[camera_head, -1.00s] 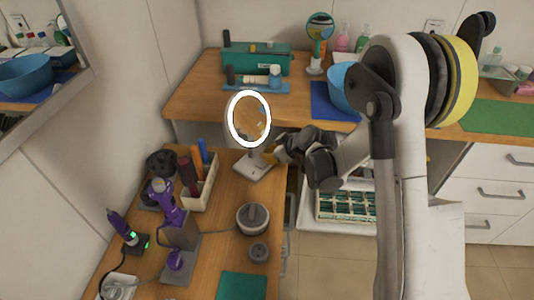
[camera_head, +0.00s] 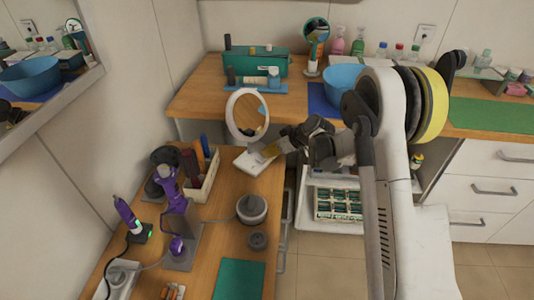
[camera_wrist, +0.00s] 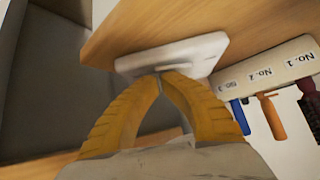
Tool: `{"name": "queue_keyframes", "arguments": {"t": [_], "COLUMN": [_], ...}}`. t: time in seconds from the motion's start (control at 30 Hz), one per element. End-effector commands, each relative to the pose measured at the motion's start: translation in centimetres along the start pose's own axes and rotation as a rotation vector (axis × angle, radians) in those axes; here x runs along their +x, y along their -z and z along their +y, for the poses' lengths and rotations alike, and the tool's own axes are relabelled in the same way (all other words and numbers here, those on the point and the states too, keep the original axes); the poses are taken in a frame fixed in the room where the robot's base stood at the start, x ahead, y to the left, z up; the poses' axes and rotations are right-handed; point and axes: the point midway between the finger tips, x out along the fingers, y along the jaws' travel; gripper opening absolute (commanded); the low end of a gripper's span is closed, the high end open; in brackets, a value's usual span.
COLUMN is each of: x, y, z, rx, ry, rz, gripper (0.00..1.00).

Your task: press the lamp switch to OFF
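The lamp is a round ring-light mirror (camera_head: 230,117) standing on the wooden counter, and its ring is now plain white without glow. Its pale square base (camera_head: 247,165) lies at the counter's right edge. In the wrist view the base (camera_wrist: 195,52) is just beyond my fingertips. My gripper (camera_head: 263,154) has yellow fingers and is at the base; in the wrist view its fingertips (camera_wrist: 160,74) meet, with nothing seen between them, at the base's near edge. The switch itself cannot be made out; the fingertips may hide it.
A holder with labelled slots (camera_wrist: 270,70) and brushes stands beside the base. It also shows in the head view (camera_head: 206,184). A grey round pot (camera_head: 251,208) and purple tools stand nearer on the counter.

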Motion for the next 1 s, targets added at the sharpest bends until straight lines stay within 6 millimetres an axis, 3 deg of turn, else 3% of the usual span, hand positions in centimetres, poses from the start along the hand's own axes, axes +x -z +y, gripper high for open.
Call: {"name": "queue_keyframes", "arguments": {"t": [0.77, 1.0], "x": [-0.4, -1.9], "y": [0.5, 3.3], "z": [-1.5, -2.2], "rx": [-0.001, 0.0], "ry": [-0.001, -0.001], "rz": [0.0, 0.001], "gripper": [0.0, 0.0]}}
